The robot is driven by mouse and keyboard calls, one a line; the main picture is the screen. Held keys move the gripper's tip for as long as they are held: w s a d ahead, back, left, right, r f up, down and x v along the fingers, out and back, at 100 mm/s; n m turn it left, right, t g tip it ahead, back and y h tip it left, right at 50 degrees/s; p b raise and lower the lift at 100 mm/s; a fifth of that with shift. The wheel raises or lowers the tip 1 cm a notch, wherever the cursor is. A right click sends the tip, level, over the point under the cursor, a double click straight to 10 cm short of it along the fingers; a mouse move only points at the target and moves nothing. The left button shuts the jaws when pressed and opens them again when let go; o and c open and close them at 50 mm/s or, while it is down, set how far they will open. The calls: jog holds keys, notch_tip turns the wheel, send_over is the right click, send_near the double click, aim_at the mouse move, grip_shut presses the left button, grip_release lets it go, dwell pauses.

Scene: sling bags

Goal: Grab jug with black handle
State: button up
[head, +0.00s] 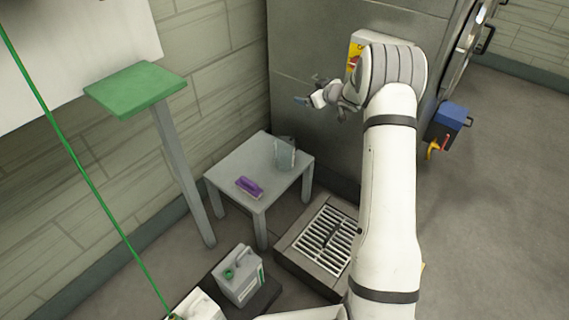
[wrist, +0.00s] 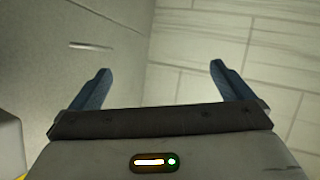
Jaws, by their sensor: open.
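A translucent grey-blue jug (head: 285,153) stands upright near the back right edge of a small grey table (head: 226,178) in the head view. Its handle is too small to make out, so I cannot tell its colour. My gripper (head: 308,92) is up in the air above and beyond the table, apart from the jug. In the wrist view my gripper (wrist: 160,68) has its two blue fingers wide apart with nothing between them. The jug does not show in the wrist view; only wall surfaces are behind the fingers.
A purple-handled brush (head: 249,187) lies on the table left of the jug. A green-topped stand (head: 136,88) rises at the left. A grey canister (head: 239,276) and a floor grate (head: 327,240) are in front. A blue box (head: 450,118) is on the right.

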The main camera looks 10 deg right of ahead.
aim_at(294, 151)
jog(key=s+a+f+n+g+y+b, duration=0.1)
jog(key=f+y+b, duration=0.1)
jog(key=f, duration=0.6)
jog(key=a+f+n+g+y+b, duration=0.1)
jog(key=f+g+y+b, duration=0.1)
jog(key=f, duration=0.7)
jog(key=s+a+f+n+g+y+b, duration=0.1)
jog(key=f+y+b, duration=0.1)
jog(key=f, duration=0.6)
jog(key=shift+s+a+f+n+b, duration=0.1)
jog(key=shift+s+f+n+b, duration=0.25)
jog(key=shift+b, duration=0.1)
jog(key=shift+w+a+f, duration=0.1)
jog(key=shift+a+f, duration=0.1)
jog(key=shift+a, duration=0.1)
jog(key=b+x, duration=0.2)
jog(key=x, duration=0.1)
jog(key=b+x, duration=0.1)
jog(key=x, duration=0.3)
jog(key=shift+s+a+f+b, duration=0.15)
jog(key=shift+s+a+b, duration=0.05)
jog(key=shift+s+b, duration=0.2)
jog(key=shift+c, duration=0.2)
jog(key=c, duration=1)
